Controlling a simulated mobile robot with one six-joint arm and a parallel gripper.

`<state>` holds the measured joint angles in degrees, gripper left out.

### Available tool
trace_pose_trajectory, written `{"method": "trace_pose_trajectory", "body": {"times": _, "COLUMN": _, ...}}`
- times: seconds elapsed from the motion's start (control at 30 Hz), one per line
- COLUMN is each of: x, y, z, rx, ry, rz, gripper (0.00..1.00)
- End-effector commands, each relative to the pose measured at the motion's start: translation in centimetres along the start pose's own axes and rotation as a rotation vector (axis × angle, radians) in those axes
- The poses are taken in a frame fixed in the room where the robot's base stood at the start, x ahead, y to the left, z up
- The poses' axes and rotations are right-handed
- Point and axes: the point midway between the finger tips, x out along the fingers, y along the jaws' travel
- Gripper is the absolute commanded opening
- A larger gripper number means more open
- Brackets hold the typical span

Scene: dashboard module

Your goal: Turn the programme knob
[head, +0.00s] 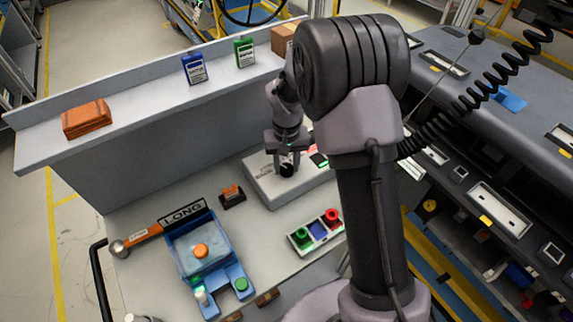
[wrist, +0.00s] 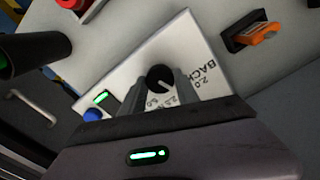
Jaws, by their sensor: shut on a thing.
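The programme knob (wrist: 160,77) is a round black knob with a white pointer line, on a pale panel (wrist: 197,45) printed with numbers and the word "BACK". My gripper (wrist: 160,92) is shut on the knob, with one finger on each side of it. In the head view my gripper (head: 286,150) points down onto the light grey box (head: 268,190), and the dark knob (head: 287,170) shows just under the fingers. Part of the dial's numbers is hidden by the fingers.
A button box (head: 318,232) with green, blue and red buttons stands in front. A shelf (head: 140,110) with small boxes runs behind.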

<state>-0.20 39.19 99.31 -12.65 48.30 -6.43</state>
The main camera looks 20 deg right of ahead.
Motion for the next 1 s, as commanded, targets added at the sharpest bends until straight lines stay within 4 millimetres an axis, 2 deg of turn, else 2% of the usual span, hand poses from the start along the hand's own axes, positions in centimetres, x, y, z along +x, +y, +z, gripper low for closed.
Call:
{"method": "trace_pose_trajectory", "body": {"times": 0.5, "x": -0.1, "y": 0.0, "z": 0.0, "rx": 0.018, "ry": 0.001, "rz": 0.0, "gripper": 0.0}}
{"method": "trace_pose_trajectory", "body": {"times": 0.53, "x": -0.1, "y": 0.0, "z": 0.0, "rx": 0.018, "ry": 0.001, "rz": 0.0, "gripper": 0.43}}
{"method": "trace_pose_trajectory", "body": {"times": 0.6, "x": -0.1, "y": 0.0, "z": 0.0, "rx": 0.018, "ry": 0.001, "rz": 0.0, "gripper": 0.57}}
{"method": "trace_pose_trajectory", "body": {"times": 0.9, "x": -0.1, "y": 0.0, "z": 0.0, "rx": 0.017, "ry": 0.0, "rz": 0.0, "gripper": 0.59}}
{"method": "trace_pose_trajectory", "body": {"times": 1.0, "x": -1.1, "y": 0.0, "z": -0.1, "rx": 0.018, "ry": 0.001, "rz": -0.001, "gripper": 0.59}}
